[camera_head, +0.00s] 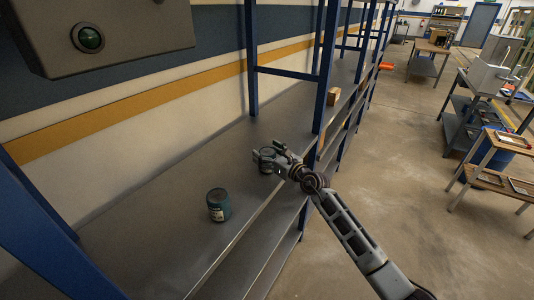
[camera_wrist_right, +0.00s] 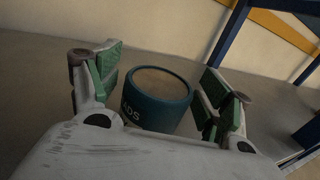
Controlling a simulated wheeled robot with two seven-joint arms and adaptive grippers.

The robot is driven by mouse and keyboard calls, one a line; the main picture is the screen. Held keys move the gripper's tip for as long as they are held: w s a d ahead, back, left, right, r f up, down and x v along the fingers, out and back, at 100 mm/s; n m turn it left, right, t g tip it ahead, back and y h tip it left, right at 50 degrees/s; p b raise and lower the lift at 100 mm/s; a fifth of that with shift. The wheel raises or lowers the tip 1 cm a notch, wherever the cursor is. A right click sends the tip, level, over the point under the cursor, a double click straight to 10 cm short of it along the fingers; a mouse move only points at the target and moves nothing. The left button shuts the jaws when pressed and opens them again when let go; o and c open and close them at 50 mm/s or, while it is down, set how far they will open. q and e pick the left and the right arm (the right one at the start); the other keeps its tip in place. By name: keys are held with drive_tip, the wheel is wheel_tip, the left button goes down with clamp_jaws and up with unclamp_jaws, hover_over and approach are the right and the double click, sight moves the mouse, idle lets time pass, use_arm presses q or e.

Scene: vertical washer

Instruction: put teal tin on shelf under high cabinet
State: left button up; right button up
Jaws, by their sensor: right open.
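A teal tin (camera_wrist_right: 157,100) with pale lettering stands on the grey shelf (camera_head: 150,190) between the fingers of my right gripper (camera_wrist_right: 163,78). The fingers are apart on either side of it, with a gap showing on the left. In the head view my right gripper (camera_head: 268,158) reaches over the shelf's front edge, and its fingers partly hide this tin. A second, similar dark teal tin (camera_head: 219,205) with a label stands upright on the same shelf, nearer and to the left. A grey cabinet (camera_head: 110,40) with a green button hangs high at upper left. My left gripper is not in view.
Blue uprights (camera_head: 252,60) and crossbars frame the shelf, with one post close beyond my right gripper. A wooden block (camera_head: 333,95) lies farther along. The shelf left of the second tin is bare. Open floor (camera_head: 400,160) and workbenches are to the right.

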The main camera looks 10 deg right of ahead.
sight(273, 156)
drive_tip(key=shift+r, duration=0.2)
drive_tip(key=shift+p+v, duration=0.4)
drive_tip(key=shift+v, duration=0.65)
drive_tip(key=shift+p+v, duration=0.35)
drive_tip(key=shift+v, duration=1.1)
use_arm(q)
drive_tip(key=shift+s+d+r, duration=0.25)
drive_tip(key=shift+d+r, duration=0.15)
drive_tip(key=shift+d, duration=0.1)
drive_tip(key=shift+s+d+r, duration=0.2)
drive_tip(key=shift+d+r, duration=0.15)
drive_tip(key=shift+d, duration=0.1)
use_arm(e)
drive_tip(key=v, duration=0.7)
drive_tip(key=shift+f, duration=0.1)
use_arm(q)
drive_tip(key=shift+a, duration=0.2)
use_arm(e)
drive_tip(key=shift+f, duration=0.1)
